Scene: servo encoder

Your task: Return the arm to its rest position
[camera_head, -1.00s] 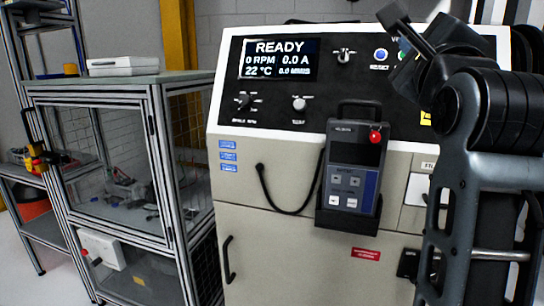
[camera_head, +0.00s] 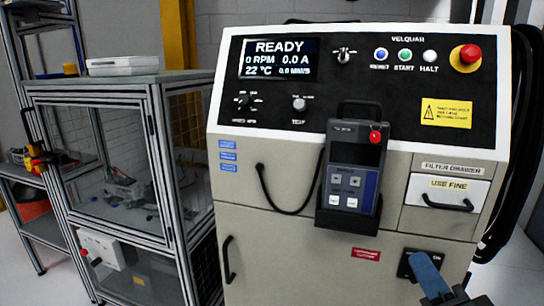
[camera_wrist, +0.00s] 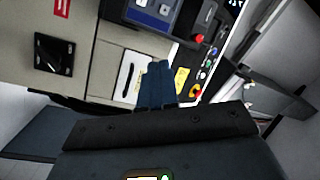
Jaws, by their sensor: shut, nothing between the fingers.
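My gripper (camera_head: 426,268) shows its blue fingers at the lower right of the head view, with a small dark part of my arm below them. It is low in front of the machine cabinet (camera_head: 290,265), beside the black switch plate (camera_head: 405,264). In the wrist view the blue fingers of my gripper (camera_wrist: 158,82) are together with nothing held between them. Most of my arm is outside the head view.
The control panel (camera_head: 340,85) reads READY, with a red stop button (camera_head: 467,56). A handheld pendant (camera_head: 351,170) sits in its holder with a hanging cable. The filter drawer (camera_head: 446,195) is shut. A glass-sided cabinet (camera_head: 115,170) stands at left; dark hoses (camera_head: 525,120) hang at right.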

